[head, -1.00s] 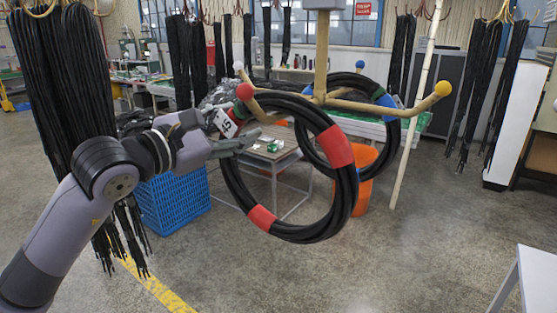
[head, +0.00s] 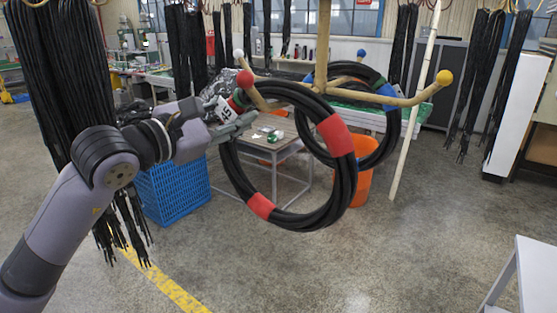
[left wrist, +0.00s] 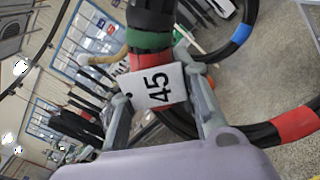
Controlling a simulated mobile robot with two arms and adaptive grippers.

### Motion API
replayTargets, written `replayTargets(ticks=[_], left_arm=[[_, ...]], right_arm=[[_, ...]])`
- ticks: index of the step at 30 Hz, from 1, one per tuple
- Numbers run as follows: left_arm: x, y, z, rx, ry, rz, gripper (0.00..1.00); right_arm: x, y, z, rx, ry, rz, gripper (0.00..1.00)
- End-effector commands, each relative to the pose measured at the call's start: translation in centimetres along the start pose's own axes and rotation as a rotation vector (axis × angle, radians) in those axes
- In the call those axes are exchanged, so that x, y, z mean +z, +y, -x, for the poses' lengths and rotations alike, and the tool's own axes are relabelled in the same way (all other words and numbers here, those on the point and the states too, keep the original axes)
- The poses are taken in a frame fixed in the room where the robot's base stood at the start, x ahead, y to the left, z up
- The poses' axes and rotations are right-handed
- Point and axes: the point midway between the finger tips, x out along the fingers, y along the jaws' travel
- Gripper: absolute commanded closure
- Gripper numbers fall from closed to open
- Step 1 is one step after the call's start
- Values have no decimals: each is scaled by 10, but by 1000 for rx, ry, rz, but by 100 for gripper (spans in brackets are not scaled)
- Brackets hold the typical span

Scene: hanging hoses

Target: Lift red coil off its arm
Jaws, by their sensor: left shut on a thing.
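The red coil (head: 346,180) is a ring of black hose with red bands. It hangs on the wooden arm with the red ball tip (head: 244,79), its upper part around that arm. My left gripper (head: 232,122) is shut on the coil's upper left side, by a white tag (head: 226,107) marked 45. In the left wrist view the fingers (left wrist: 160,88) lie on both sides of the tag (left wrist: 158,87), below a green band (left wrist: 149,41). The tag hides part of the grip. My right gripper is not in view.
A second coil with blue bands (head: 389,94) hangs behind on the same stand (head: 322,50). Another arm with a yellow ball (head: 444,77) sticks out right. A blue crate (head: 172,190), small table (head: 285,150) and orange bin (head: 361,184) stand behind.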

Motion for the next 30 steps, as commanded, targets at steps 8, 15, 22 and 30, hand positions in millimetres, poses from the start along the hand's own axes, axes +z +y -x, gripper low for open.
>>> replayTargets(ticks=[8, 15, 22, 30], left_arm=[[0, 0, 0, 1, -1, 0, 100], [2, 2, 1, 3, -6, 1, 100], [3, 2, 1, 4, -6, 1, 100], [19, 14, 1, 6, -9, -1, 100]], right_arm=[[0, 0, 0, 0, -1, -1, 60], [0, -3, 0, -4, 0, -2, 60], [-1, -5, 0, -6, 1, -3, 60], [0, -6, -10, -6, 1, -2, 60]])
